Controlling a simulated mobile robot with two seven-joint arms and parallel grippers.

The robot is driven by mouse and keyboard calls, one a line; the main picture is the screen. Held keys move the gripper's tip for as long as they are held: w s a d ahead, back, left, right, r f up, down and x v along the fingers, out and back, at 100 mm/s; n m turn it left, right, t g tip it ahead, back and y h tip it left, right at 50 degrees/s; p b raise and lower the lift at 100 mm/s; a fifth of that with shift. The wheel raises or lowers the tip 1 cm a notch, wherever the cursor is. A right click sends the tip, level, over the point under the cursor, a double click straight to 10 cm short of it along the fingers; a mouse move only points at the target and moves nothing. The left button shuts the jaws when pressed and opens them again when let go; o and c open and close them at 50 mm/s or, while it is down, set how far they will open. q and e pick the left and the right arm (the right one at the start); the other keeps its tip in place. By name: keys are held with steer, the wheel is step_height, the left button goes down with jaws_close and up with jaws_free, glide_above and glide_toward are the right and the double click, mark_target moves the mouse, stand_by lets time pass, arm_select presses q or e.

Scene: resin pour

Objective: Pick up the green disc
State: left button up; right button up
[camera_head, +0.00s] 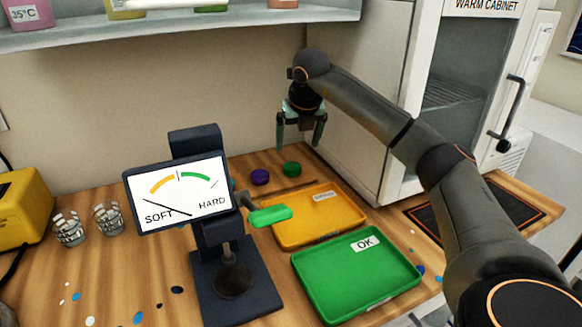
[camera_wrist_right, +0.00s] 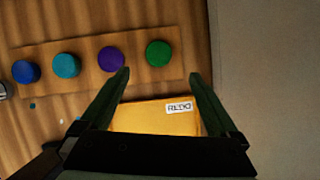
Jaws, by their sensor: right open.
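The green disc (camera_head: 291,169) lies at the back of the wooden bench, right of a purple disc (camera_head: 260,177). In the right wrist view the green disc (camera_wrist_right: 158,53) is the rightmost of a row on a wooden strip. My right gripper (camera_head: 299,146) is open and empty, pointing down above the back of the bench near the disc. In the wrist view the green disc shows just beyond the fingertips (camera_wrist_right: 158,73), between their lines, with nothing held. My left gripper is not in view.
An orange REDO tray (camera_head: 345,230) and a green OK tray (camera_head: 318,292) lie in front of the discs. A hardness tester (camera_head: 240,283) with a dial and green handle stands left of them. The warm cabinet (camera_head: 385,100) is close right. Teal (camera_wrist_right: 66,65) and blue (camera_wrist_right: 26,71) discs continue the row.

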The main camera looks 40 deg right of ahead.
mark_target(292, 166)
steer(key=x, duration=0.9)
steer(key=shift+w+f, duration=0.25)
steer(key=shift+f, duration=0.1)
steer(key=c, duration=1.4)
steer(key=shift+r, duration=0.1)
steer(key=shift+c, duration=0.2)
